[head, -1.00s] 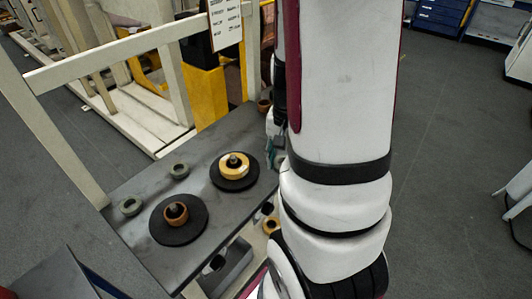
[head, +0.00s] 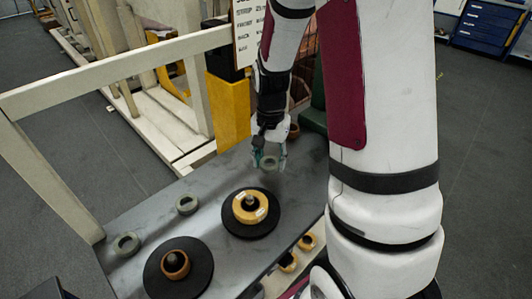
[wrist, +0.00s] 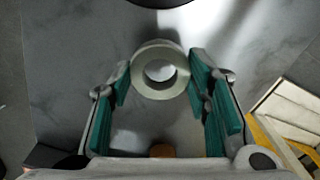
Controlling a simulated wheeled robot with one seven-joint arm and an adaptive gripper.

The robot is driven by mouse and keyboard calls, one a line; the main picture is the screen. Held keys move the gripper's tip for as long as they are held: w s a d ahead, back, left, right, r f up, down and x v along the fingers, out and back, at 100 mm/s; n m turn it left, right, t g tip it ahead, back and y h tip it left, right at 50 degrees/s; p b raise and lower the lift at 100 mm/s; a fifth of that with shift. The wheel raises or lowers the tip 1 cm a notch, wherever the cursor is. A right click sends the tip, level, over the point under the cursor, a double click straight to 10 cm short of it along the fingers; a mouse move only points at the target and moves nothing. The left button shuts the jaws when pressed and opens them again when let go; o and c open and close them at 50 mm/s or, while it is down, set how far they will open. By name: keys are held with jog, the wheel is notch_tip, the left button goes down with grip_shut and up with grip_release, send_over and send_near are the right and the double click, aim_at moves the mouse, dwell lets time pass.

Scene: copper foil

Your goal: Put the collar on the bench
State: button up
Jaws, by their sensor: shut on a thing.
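My gripper (head: 269,160) is shut on a grey-green collar (head: 269,165), a thick ring. In the wrist view the collar (wrist: 160,71) sits between the teal finger pads (wrist: 164,85) at their tips, its hole facing the camera. My gripper is over the far right part of the grey bench (head: 218,178), beyond the disc with the yellow ring. I cannot tell whether the collar touches the bench top.
Two black discs (head: 272,226) (head: 202,285) carry a yellow ring (head: 250,206) and a brown ring (head: 175,264) around pegs. A brown ring (head: 293,131) stands at the far end. Yellow rings (head: 308,241) lie lower down.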

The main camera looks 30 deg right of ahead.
jog(key=w, duration=0.2)
jog(key=w+d, duration=0.1)
jog(key=w, duration=0.3)
jog(key=shift+w+d+f, duration=0.3)
jog(key=shift+f, duration=1.75)
jog(key=shift+f, duration=0.1)
jog(key=shift+f, duration=0.1)
jog(key=o, duration=1.3)
jog(key=shift+o, duration=0.2)
